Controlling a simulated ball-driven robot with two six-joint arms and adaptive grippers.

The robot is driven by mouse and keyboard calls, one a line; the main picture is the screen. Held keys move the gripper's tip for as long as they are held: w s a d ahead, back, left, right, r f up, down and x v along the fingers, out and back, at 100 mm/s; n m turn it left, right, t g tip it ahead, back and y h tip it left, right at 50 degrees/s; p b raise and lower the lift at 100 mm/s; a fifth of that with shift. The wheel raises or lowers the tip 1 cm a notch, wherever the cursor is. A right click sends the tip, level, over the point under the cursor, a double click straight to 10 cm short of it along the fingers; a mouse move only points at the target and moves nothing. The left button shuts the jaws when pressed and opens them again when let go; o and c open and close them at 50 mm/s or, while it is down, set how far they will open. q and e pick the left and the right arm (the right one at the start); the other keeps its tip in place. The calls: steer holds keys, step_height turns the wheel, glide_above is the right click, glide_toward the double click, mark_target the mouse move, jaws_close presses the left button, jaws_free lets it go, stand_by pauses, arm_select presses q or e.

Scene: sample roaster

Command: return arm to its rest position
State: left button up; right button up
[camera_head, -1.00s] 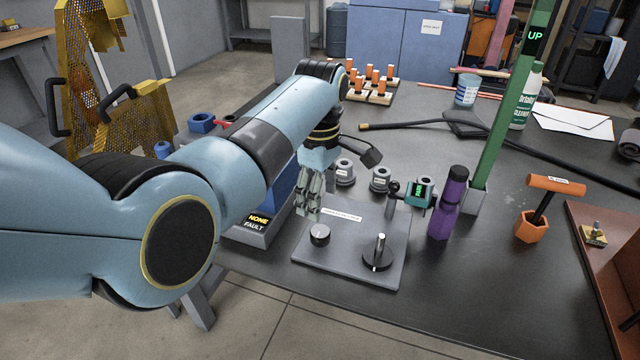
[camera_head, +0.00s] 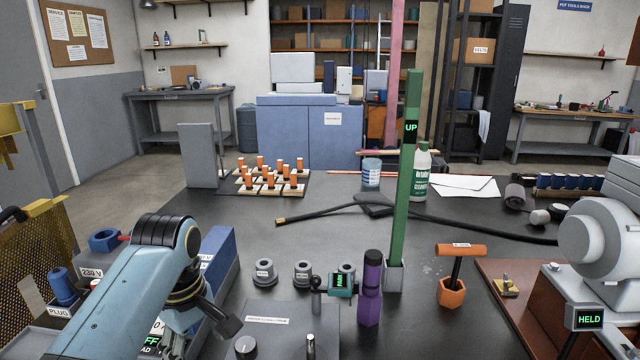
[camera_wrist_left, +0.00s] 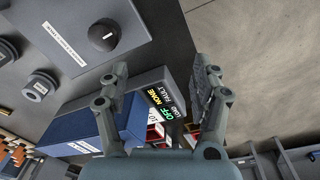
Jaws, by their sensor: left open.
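My left arm (camera_head: 130,300) is light blue with black joints and reaches in from the lower left in the head view. Below and beyond the fingers is the blue box (camera_wrist_left: 85,130) with a display reading NONE, FAULT, OFF and LOAD. My right gripper is not in view.
The grey knob plate (camera_head: 290,322) lies close to my arm's right. A purple bottle (camera_head: 370,290), a green post (camera_head: 405,190) and an orange-handled tool (camera_head: 460,250) stand further right. Several orange-topped pieces (camera_head: 270,178) stand at the back.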

arm_select(q)
steer(key=s+a+m+t, duration=0.1)
steer(key=s+a+m, duration=0.2)
steer(key=s, duration=0.4)
steer(key=s+a+m, duration=0.2)
steer(key=s+m, duration=0.1)
steer(key=s, duration=0.4)
steer(key=s+a+r+m+t, duration=0.1)
steer(key=s+r+m, duration=0.25)
steer(key=s, duration=0.25)
steer(key=s+r+m+t, duration=0.1)
steer(key=s+r+m, duration=0.25)
steer(key=s, duration=0.25)
step_height(320, 180, down, 28)
steer(key=s+a+g, duration=0.2)
steer(key=s+a, duration=0.1)
steer(key=s+f+g, duration=0.1)
steer(key=s+f, duration=1.2)
steer(key=s, duration=0.3)
steer(key=shift+s+a+f+n+y, duration=0.3)
steer(key=shift+s+a, duration=0.05)
steer(key=shift+s, duration=0.05)
